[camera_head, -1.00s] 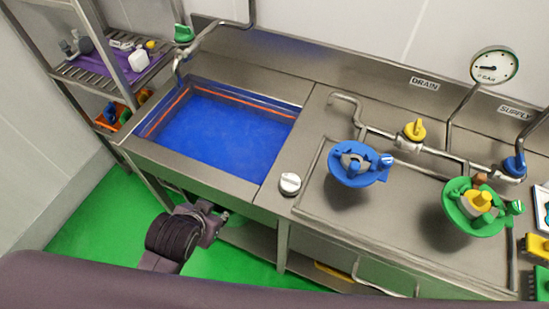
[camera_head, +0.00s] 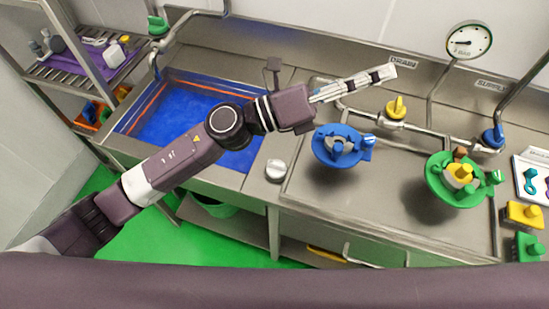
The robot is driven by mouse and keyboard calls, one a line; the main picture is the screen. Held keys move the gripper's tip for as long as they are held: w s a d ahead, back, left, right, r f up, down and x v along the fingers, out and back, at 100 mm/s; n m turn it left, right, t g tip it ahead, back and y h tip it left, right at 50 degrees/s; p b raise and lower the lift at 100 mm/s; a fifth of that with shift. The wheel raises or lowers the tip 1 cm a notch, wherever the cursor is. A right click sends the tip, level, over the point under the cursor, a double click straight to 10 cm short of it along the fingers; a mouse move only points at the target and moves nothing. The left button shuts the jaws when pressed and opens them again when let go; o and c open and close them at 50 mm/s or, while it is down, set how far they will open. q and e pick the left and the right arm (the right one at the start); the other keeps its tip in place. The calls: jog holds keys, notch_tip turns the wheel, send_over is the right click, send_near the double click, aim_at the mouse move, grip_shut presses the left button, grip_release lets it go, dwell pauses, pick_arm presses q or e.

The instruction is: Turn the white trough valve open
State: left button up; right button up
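The white trough valve (camera_head: 275,169) is a round white knob on the steel counter's front strip, just right of the blue-filled trough (camera_head: 244,158). Its marking is too small to read its setting. My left arm reaches in from the lower left across the trough. My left gripper (camera_head: 388,73) is above the counter, near the back wall, up and to the right of the white knob and apart from it. Its pale fingers point right and are seen edge-on, so I cannot tell how far apart they are. Nothing shows between them. My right gripper is out of view.
A blue fixture (camera_head: 338,159), a yellow valve (camera_head: 397,107) on the pipe, and a green fixture (camera_head: 440,187) stand to the right. A gauge (camera_head: 468,41) is at the back. A green-handled tap (camera_head: 158,26) is behind the trough. Bare counter lies right of the knob.

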pick_arm(q)
jog(key=s+d+f+m+g+y, duration=0.1)
jog(key=s+f+m+g+y, duration=0.3)
jog(key=f+m+g, duration=0.35)
jog(key=m+t+y, duration=0.1)
jog(key=m+y, duration=0.7)
jog(key=y, duration=0.4)
send_near(276, 163)
jog(key=f, duration=0.1)
jog(key=p+x, duration=0.3)
jog(key=x, duration=0.4)
jog(key=shift+d, duration=0.2)
jog(key=shift+s+d+f, duration=0.1)
jog(key=shift+d+f, duration=0.05)
jog(key=shift+f, duration=0.2)
jog(key=shift+c, duration=0.7)
grip_shut()
